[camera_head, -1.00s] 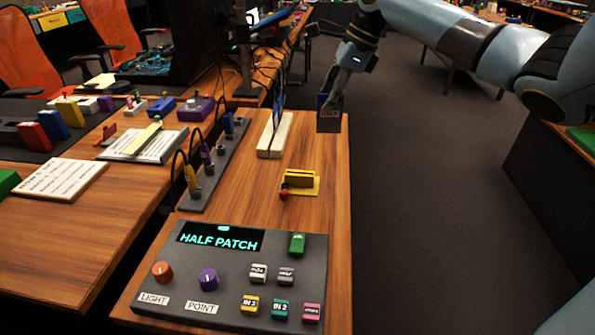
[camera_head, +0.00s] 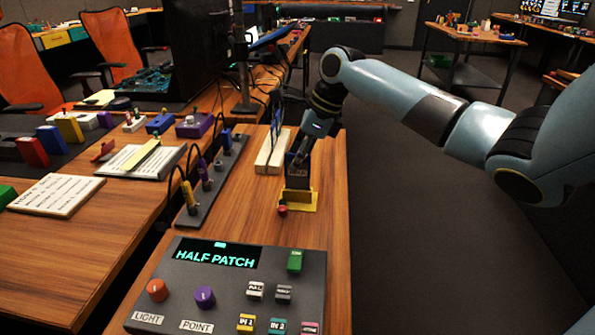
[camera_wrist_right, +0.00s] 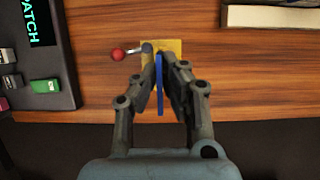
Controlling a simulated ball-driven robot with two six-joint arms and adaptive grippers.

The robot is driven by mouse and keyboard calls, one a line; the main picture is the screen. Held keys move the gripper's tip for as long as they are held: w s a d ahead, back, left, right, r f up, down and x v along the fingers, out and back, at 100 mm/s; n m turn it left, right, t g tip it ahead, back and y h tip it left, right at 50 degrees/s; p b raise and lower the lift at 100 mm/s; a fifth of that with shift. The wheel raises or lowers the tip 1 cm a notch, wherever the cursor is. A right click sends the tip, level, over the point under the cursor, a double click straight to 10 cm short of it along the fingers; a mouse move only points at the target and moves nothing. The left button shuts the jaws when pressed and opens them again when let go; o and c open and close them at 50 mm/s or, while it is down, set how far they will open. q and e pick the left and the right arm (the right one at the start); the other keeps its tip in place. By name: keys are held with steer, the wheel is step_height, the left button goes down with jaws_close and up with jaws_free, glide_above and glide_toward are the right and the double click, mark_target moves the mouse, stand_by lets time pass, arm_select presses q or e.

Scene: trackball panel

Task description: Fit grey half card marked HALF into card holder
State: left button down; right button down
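The card holder (camera_head: 304,205) is a small yellow block on a yellow plate on the wooden bench, with a red-knobbed lever at its side. It also shows in the wrist view (camera_wrist_right: 176,47). In the wrist view the card shows as a thin blue edge (camera_wrist_right: 159,90) between the fingers (camera_wrist_right: 162,66). My left gripper is out of view.
A grey panel (camera_head: 265,290) with a HALF PATCH display, knobs and buttons lies in front of the holder. A pale rack block (camera_head: 266,155) stands behind left, and a strip with cabled plugs (camera_head: 203,205) lies left. The bench edge and floor are on the right.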

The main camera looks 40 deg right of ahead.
mark_target(288, 189)
step_height(288, 189, down, 3)
steer(key=shift+b, duration=0.3)
steer(key=c, duration=1.5)
jaws_free()
steer(key=p+v, duration=0.3)
steer(key=v, duration=0.9)
steer(key=shift+w+r, duration=0.1)
steer(key=shift+r, duration=0.05)
